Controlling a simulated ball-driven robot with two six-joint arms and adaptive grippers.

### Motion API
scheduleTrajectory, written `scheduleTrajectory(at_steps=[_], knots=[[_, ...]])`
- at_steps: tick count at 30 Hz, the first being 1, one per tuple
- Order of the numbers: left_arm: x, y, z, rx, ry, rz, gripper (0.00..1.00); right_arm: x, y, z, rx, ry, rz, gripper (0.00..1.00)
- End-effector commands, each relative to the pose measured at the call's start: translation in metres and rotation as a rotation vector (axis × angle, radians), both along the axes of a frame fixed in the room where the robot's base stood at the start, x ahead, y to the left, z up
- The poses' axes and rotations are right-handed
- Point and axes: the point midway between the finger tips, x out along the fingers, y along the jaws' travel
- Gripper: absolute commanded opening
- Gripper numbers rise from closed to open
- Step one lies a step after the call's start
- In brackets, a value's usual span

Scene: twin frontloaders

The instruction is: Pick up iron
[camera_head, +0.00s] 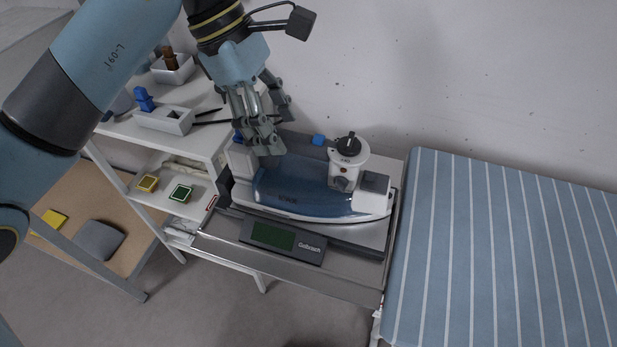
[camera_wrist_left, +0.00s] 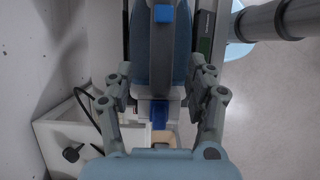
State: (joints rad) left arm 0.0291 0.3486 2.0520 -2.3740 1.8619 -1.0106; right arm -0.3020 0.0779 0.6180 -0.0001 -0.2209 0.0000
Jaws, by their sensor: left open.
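The iron (camera_head: 290,188) is blue and white and rests on a grey steam base (camera_head: 285,240) with a dark green display. A white part with a black knob (camera_head: 348,150) stands at its right end. My left gripper (camera_head: 273,132) is open above the iron's left end, fingers pointing down. In the left wrist view the iron (camera_wrist_left: 160,55) runs lengthwise between the two spread fingers of the left gripper (camera_wrist_left: 162,82). I cannot tell whether the fingers touch it. My right gripper is not in view.
A blue striped ironing board (camera_head: 500,250) lies to the right. A white shelf (camera_head: 200,140) at the left holds a white box with a blue item (camera_head: 165,118) and small yellow and green boxes. A plain wall stands close behind the iron.

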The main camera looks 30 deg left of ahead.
Motion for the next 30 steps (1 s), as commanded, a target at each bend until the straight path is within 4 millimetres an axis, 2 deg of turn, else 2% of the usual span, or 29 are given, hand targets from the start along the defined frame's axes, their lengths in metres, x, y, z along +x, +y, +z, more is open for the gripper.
scheduleTrajectory(at_steps=[1, 4, 13, 18, 26, 30], knots=[[-0.002, -0.005, -0.004, -0.005, 0.005, 0.002, 0.56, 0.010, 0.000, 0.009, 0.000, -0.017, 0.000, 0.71], [0.001, -0.009, -0.017, -0.005, 0.002, 0.001, 0.56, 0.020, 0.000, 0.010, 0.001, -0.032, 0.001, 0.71], [0.002, -0.011, -0.025, 0.000, 0.001, -0.001, 0.56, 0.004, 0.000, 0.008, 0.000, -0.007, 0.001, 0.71], [0.002, -0.011, -0.025, -0.001, 0.000, 0.000, 0.35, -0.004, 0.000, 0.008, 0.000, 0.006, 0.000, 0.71], [0.002, -0.011, -0.025, -0.001, 0.000, 0.000, 0.01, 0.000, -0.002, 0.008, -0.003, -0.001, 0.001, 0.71], [0.002, -0.011, -0.024, -0.001, 0.000, 0.000, 0.00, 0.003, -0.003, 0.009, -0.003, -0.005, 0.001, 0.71]])
